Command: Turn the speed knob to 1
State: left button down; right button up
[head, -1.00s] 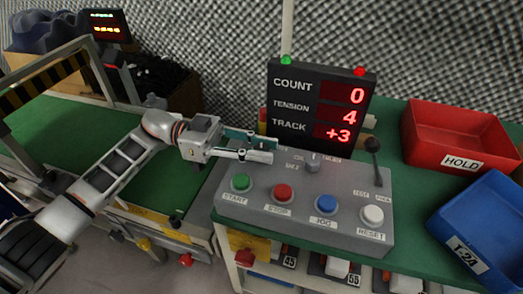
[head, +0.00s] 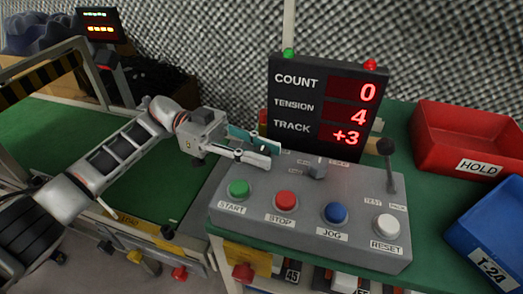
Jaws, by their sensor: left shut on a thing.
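The grey control box (head: 300,238) stands on the green table with a row of green, red, blue and white buttons along its front. My left gripper (head: 268,155) reaches in from the left over the box's back left part. Its fingers are shut on a small knob there, taken as the speed knob, which the fingers hide along with its scale. A second grey knob (head: 318,168) stands in the open to the right; its small labels are too blurred to read. My right gripper is not in view.
A display (head: 327,110) behind the box reads count 0, tension 4, track +3. A black-knobbed lever (head: 389,165) rises at the box's back right. A red HOLD bin (head: 465,160) and a blue bin (head: 490,235) stand to the right. A green conveyor (head: 50,150) lies left.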

aim_at(254, 150)
pick_arm(q)
jog(key=c, duration=1.7)
grip_release()
jog(key=shift+v, duration=3.7)
jog(key=shift+f, duration=0.1)
